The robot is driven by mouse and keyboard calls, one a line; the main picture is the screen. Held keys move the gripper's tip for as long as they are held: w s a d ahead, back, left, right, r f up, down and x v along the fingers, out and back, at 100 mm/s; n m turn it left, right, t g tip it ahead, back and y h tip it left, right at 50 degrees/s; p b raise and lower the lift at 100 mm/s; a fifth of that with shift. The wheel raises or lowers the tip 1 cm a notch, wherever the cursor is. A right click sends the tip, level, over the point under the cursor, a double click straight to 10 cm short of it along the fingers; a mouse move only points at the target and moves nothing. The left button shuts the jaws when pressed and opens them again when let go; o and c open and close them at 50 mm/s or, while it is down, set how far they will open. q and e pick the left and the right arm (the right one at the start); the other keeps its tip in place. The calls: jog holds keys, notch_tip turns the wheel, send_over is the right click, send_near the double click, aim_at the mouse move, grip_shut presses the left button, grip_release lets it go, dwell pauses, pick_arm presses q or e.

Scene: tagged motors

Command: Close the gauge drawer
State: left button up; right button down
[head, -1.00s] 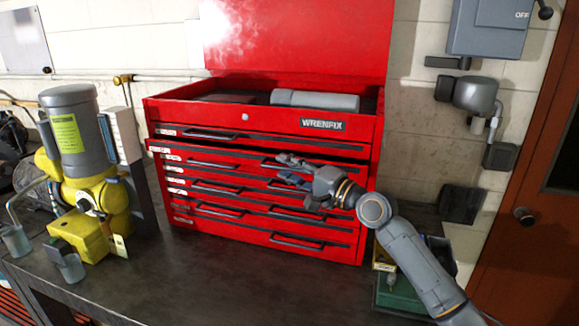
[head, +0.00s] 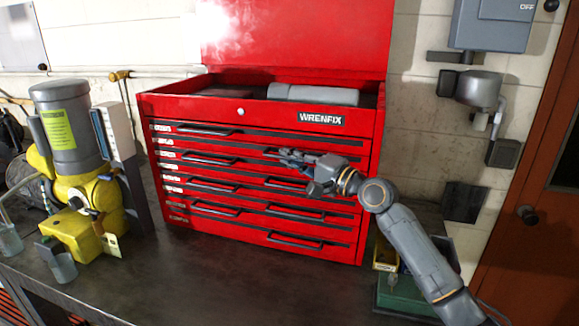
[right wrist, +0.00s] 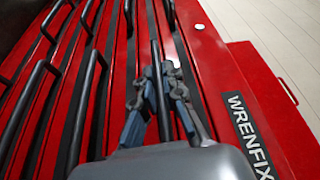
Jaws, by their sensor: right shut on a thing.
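The red tool chest (head: 235,110) stands on the bench with several rows of drawers. Its labels are too small to read, so I cannot tell by name which is the gauge drawer. My right gripper (head: 288,157) is at the right-hand handle of an upper row, and that drawer's front looks about flush with the rest. In the right wrist view the fingers (right wrist: 160,82) are closed around a dark bar handle (right wrist: 155,58). The fingers partly hide this handle in the head view. My left gripper is not in view.
The chest's lid (head: 295,40) stands open, with a grey cylinder (head: 312,93) in the top tray. A yellow and grey machine (head: 75,150) stands left of the chest. A green box (head: 405,295) lies near my right arm. The bench front is clear.

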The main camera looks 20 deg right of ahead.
jog(key=shift+w+d, duration=0.15)
jog(key=shift+d, duration=0.1)
jog(key=c, duration=1.9)
grip_release()
jog(key=shift+a+r, duration=0.1)
jog(key=shift+a, duration=0.05)
jog(key=o, duration=0.4)
jog(key=shift+c, duration=0.2)
jog(key=shift+o, duration=0.5)
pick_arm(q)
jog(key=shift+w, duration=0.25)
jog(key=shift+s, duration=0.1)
pick_arm(e)
jog(key=shift+s+d, duration=0.2)
jog(key=shift+s, duration=0.05)
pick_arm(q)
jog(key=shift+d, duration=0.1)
pick_arm(e)
jog(key=v, duration=1.1)
jog(key=shift+s+d, duration=0.2)
